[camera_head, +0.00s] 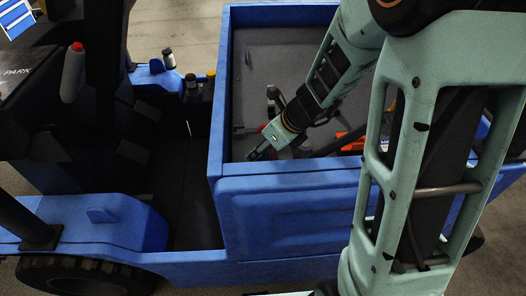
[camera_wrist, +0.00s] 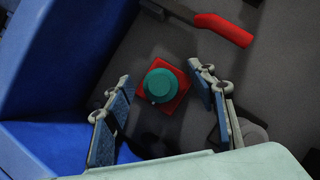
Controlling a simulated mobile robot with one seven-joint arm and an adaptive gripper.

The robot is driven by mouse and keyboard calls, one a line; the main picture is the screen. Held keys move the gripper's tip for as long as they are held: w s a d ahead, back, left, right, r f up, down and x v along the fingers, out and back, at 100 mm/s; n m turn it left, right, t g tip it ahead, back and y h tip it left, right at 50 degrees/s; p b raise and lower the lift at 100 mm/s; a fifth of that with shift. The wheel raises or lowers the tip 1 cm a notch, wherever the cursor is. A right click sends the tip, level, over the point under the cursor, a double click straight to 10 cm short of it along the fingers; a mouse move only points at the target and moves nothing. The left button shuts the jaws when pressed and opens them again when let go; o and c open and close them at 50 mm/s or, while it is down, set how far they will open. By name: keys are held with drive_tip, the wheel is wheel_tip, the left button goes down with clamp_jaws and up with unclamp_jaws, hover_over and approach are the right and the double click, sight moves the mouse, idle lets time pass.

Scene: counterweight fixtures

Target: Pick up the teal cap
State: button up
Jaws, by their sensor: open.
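The teal cap (camera_wrist: 160,86) is round and sits on a red square base (camera_wrist: 178,103) on the dark grey floor of the blue cart's bed. My gripper (camera_wrist: 159,72) is open, with one blue-padded finger on each side of the cap in the wrist view. Gaps show between the pads and the cap, and nothing is held. In the head view, my gripper (camera_head: 262,148) reaches down into the bed beside its near left corner. I cannot make out the cap there.
The blue bed wall (camera_wrist: 50,60) rises close on the left in the wrist view. A red-handled tool (camera_wrist: 224,29) lies beyond the cap. A grey round thing (camera_wrist: 254,132) is partly hidden near the right finger. An orange object (camera_head: 346,138) lies in the bed.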

drive_tip(key=c, duration=0.9)
drive_tip(key=shift+o, duration=0.2)
wheel_tip(320, 180, up, 10)
drive_tip(key=p, duration=0.5)
